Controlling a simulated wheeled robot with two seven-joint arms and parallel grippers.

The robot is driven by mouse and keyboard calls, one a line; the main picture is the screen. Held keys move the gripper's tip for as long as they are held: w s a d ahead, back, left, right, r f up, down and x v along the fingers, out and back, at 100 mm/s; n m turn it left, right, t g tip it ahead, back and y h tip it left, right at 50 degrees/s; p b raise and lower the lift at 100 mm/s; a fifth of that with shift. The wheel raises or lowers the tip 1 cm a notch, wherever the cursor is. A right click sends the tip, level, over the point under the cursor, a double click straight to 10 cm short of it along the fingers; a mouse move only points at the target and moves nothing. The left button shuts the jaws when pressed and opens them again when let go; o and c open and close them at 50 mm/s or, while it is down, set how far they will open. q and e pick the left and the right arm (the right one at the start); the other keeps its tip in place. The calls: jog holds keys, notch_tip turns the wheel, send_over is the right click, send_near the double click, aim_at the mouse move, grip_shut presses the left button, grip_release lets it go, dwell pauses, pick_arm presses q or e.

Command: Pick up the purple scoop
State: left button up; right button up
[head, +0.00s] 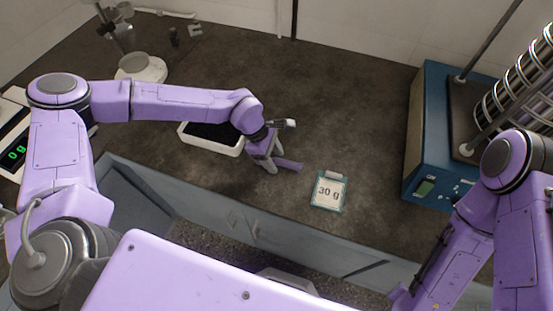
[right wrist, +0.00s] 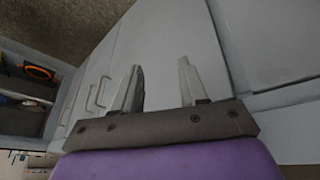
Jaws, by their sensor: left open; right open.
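The purple scoop (head: 289,165) lies on the dark worktop beside the white tray, and only part of it shows. My left gripper (head: 271,160) is low over the worktop at the scoop's left end, with its fingers open and pointing down. The fingers partly cover the scoop there, and I cannot tell whether they touch it. My right gripper (right wrist: 158,76) is open and empty in the right wrist view, in front of grey cabinet fronts.
A white tray (head: 227,149) of dark material sits left of the gripper. A blue sieve shaker (head: 424,120) is at right, a scale (head: 14,150) at far left. The worktop's back middle is clear.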

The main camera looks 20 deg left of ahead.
aim_at(278, 159)
pick_arm(q)
grip_shut()
jog(key=shift+r, duration=0.3)
notch_tip(278, 159, up, 2)
jog(key=shift+w+r+b, duration=0.1)
jog(key=shift+r+b, duration=0.15)
jog(key=shift+b, duration=0.05)
jog(key=s+r+b, duration=0.7)
jog(key=s+r, duration=0.3)
jog(key=s, duration=0.4)
jog(key=shift+s+a, duration=0.15)
